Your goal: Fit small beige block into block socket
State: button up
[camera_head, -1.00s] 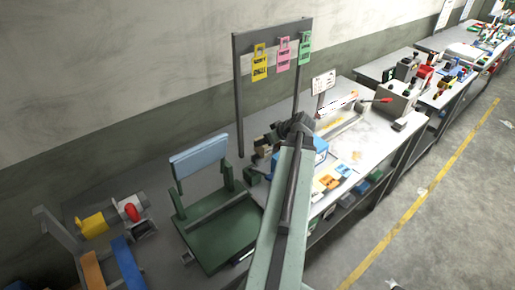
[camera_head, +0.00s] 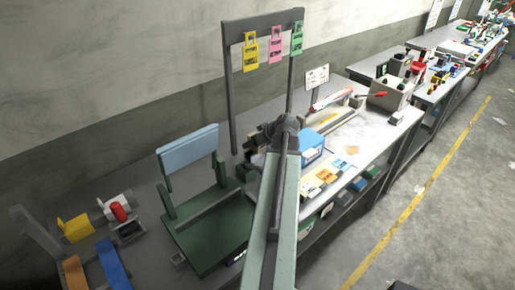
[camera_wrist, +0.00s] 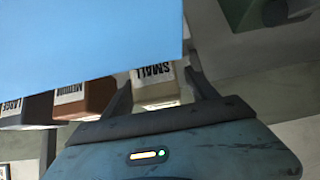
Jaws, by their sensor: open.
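The small beige block (camera_wrist: 160,91), labelled SMALL, shows in the wrist view between the two fingers of my gripper (camera_wrist: 159,80). The fingers are open, one on each side of the block; I cannot tell whether either touches it. A large blue surface hides part of the block. In the head view my arm's end is near the blue box (camera_head: 312,146) on the workbench, and the fingers and the block cannot be made out there. I cannot identify the block socket in either view.
In the wrist view a brown MEDIUM block (camera_wrist: 88,98) and a LARGE block (camera_wrist: 26,116) are left of the small one. A green object (camera_wrist: 245,14) is at upper right. In the head view a green chair-like stand (camera_head: 208,235) is left of my arm.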

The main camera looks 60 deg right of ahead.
jog(key=shift+x, duration=1)
jog(key=shift+r, duration=0.1)
jog(key=shift+c, duration=0.9)
grip_shut()
jog(key=shift+r, duration=0.1)
